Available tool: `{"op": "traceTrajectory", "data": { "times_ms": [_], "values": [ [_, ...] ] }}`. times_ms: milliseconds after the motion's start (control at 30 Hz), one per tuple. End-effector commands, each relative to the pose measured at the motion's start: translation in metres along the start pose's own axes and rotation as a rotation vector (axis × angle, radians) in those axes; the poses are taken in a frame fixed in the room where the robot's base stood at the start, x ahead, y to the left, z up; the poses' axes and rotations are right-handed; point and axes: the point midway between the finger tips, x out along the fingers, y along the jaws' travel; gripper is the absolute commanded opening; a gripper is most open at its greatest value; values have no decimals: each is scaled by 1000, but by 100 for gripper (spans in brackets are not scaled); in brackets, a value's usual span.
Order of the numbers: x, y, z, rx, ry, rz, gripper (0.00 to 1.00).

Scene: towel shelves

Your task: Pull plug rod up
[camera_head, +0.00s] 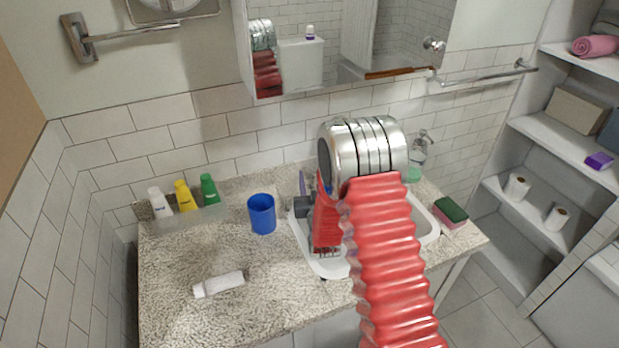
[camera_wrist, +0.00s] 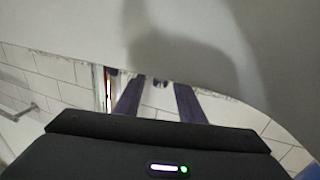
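I cannot make out the plug rod or a faucet in either view; my red and silver arm covers the back of the sink in the head view. The white sink (camera_head: 431,232) is set in the speckled counter, partly hidden by the arm. My gripper (camera_wrist: 158,90) shows in the wrist view as two dark purple fingers standing apart, with nothing visible between them except small dark shapes I cannot identify. In the head view, my gripper (camera_head: 302,186) is partly seen over the sink's left back edge, right of the blue cup (camera_head: 262,214).
A white tube (camera_head: 219,284) lies on the counter's front left. Several bottles, including a yellow one (camera_head: 185,196), stand at the back left. A soap dispenser (camera_head: 420,148) and a sponge (camera_head: 451,212) are on the right. A mirror cabinet (camera_head: 300,75) hangs above. The counter's middle left is clear.

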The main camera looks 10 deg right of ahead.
Motion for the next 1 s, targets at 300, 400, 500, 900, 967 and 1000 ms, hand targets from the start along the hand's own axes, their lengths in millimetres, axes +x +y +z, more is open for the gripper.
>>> {"op": "traceTrajectory", "data": {
  "times_ms": [300, 400, 500, 900, 967, 1000],
  "values": [
    [8, 0, 0, 0, 0, 0, 36],
    [8, 0, 0, 0, 0, 0, 36],
    [8, 0, 0, 0, 0, 0, 29],
    [8, 0, 0, 0, 0, 0, 1],
    [8, 0, 0, 0, 0, 0, 0],
    [8, 0, 0, 0, 0, 0, 0]
  ]
}}
